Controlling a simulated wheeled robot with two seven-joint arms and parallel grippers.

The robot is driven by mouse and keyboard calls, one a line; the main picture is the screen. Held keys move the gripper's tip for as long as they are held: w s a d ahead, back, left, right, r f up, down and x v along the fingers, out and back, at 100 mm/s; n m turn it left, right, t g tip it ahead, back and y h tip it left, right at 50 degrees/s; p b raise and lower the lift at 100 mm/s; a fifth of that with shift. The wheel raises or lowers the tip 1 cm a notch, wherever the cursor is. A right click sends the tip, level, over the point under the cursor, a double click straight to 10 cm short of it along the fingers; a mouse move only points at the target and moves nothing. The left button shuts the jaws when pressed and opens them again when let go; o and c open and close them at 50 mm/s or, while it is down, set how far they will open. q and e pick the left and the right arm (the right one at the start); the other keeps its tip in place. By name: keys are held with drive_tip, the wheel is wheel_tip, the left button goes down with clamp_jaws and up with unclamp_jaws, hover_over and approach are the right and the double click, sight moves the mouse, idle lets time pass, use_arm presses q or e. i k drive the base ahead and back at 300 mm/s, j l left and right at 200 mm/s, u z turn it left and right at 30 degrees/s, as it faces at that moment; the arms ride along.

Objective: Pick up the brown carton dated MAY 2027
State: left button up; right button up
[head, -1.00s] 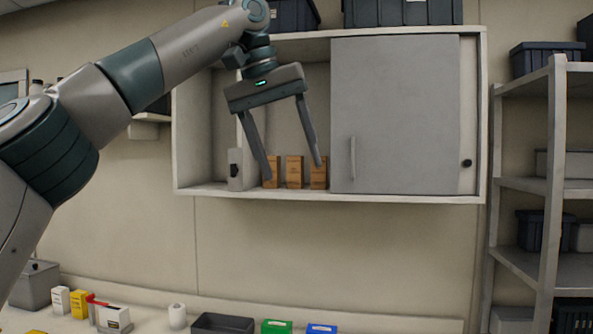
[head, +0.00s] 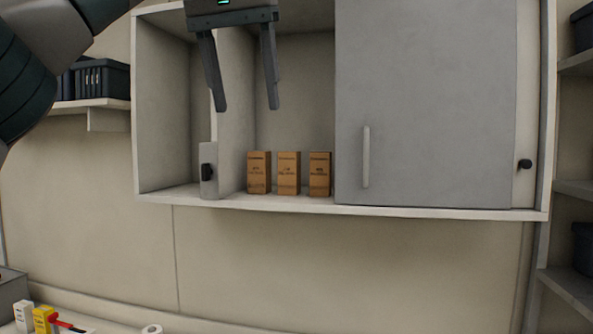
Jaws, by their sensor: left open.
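Three brown cartons stand upright in a row on the floor of the wall cabinet: a left carton (head: 259,173), a middle carton (head: 288,174) and a right carton (head: 320,175). Each has dark print on its front, too small to read, so I cannot tell which is dated MAY 2027. My left gripper (head: 246,108) is open and empty, fingers pointing down, above and in front of the left carton, apart from all three. My right gripper is not in view.
A grey sliding door (head: 425,110) with a vertical handle covers the cabinet's right part, its edge close beside the right carton. A shelf with a dark bin (head: 102,80) is at left.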

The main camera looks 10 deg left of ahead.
sight(288, 162)
drive_tip(key=i, duration=0.95)
